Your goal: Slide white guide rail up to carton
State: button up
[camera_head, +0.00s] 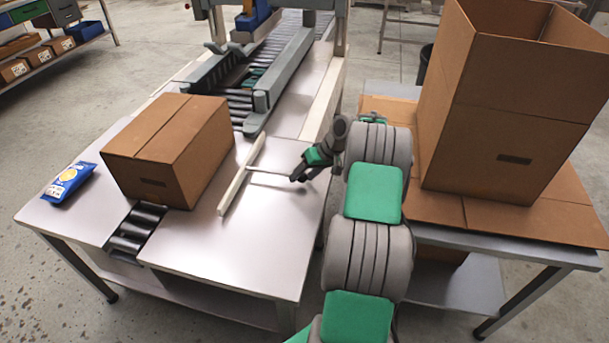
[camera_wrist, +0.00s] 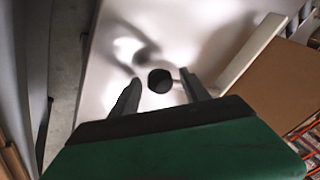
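The white guide rail (camera_head: 243,176) stands on the metal table to the right of the brown carton (camera_head: 160,150), with a narrow strip of bare table between them in the head view. A thin rod runs from the rail to a black knob, which shows in the wrist view (camera_wrist: 159,81). The rail (camera_wrist: 252,52) and carton (camera_wrist: 275,85) are at the right there. My gripper (camera_head: 299,174) is low over the table at the rod's end. In the wrist view its two fingers (camera_wrist: 160,76) are apart, one on each side of the knob; contact cannot be told.
A blue packet (camera_head: 69,183) lies left of the carton. A roller conveyor (camera_head: 240,100) with grey side guides runs behind. A large open box (camera_head: 500,110) stands on a side table at right. The table's front right is clear.

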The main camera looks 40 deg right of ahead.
jog(key=c, duration=0.7)
jog(key=shift+d, duration=0.1)
grip_shut()
jog(key=shift+d+r, duration=0.1)
